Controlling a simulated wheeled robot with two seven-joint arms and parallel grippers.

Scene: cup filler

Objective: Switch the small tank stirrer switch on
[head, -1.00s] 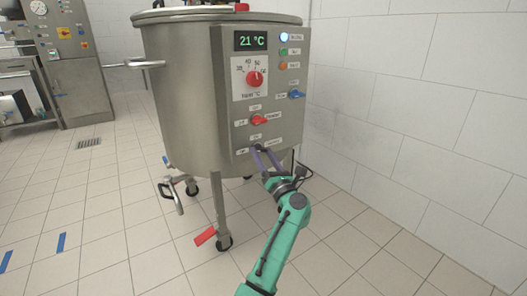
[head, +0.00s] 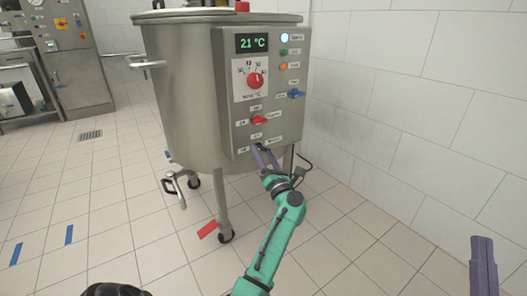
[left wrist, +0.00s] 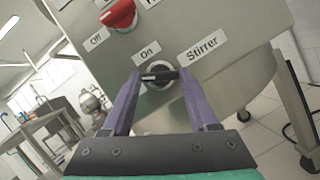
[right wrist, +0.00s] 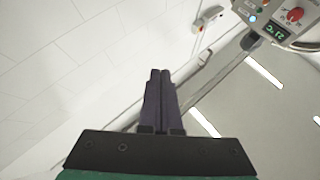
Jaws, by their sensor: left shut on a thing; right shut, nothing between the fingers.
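The small tank (head: 185,90) is a steel vessel on wheeled legs, with a control panel (head: 237,90) on its right side. The stirrer switch (left wrist: 160,76) is a black rotary knob low on the panel, with an "On" label above and a "Stirrer" label to its right in the left wrist view. Its black handle lies nearly level in that view. My left gripper (head: 264,150) is shut on this knob, one purple finger at each side. The fingers partly hide the switch in the head view. My right gripper (head: 482,240) is shut and empty, away from the panel.
A tiled wall (head: 410,90) stands to the right. Floor to the left is mostly clear.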

